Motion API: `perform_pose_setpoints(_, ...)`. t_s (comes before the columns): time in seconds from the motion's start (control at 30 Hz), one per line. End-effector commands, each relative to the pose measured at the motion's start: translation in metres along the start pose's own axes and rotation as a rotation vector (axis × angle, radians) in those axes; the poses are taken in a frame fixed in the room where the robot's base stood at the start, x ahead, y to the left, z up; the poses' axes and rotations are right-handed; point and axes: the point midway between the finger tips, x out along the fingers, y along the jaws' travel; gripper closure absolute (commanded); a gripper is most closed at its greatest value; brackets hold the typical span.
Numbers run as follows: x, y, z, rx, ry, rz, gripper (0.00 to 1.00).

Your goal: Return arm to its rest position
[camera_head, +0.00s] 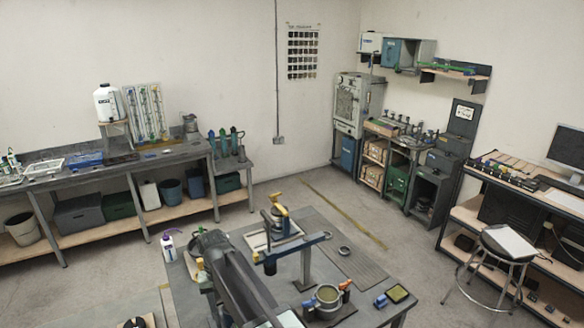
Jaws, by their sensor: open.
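A dark grey, beam-like arm link, which looks like mine, rises from the bottom edge of the head view. It runs up and left over the grey workbench (345,262) to a thick rounded joint. I cannot make out my gripper or its fingers; they are hidden or outside the picture. No object is seen held.
Close to the link stand a blue lever on a post (292,247), a yellow-topped device (279,212), a round pot (327,298) and a white bottle (168,247). A stool (498,252) stands right. Open floor lies beyond the workbench.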

Motion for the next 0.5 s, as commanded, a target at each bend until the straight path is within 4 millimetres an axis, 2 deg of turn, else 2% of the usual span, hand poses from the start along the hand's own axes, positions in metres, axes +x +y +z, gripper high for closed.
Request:
perform_pose_setpoints(0.03,0.023,-0.029,0.001,0.04,0.0,0.0,0.58)
perform_pose_setpoints(0.07,0.031,-0.045,0.002,0.064,0.0,0.0,0.58)
perform_pose_setpoints(0.17,0.064,-0.114,-0.002,0.215,0.0,-0.001,0.58)
perform_pose_setpoints(0.2,0.08,-0.146,-0.008,0.323,0.0,-0.001,0.58)
perform_pose_setpoints(0.27,0.103,-0.194,-0.02,0.524,-0.001,-0.001,0.58)
perform_pose_setpoints(0.3,0.117,-0.225,-0.031,0.684,-0.001,-0.001,0.58)
perform_pose_setpoints(0.37,0.139,-0.269,-0.052,0.966,-0.001,-0.001,0.58)
perform_pose_setpoints(0.4,0.149,-0.292,-0.066,1.16,-0.001,-0.001,0.58)
perform_pose_setpoints(0.5,0.166,-0.332,-0.096,1.615,-0.001,-0.001,0.58)
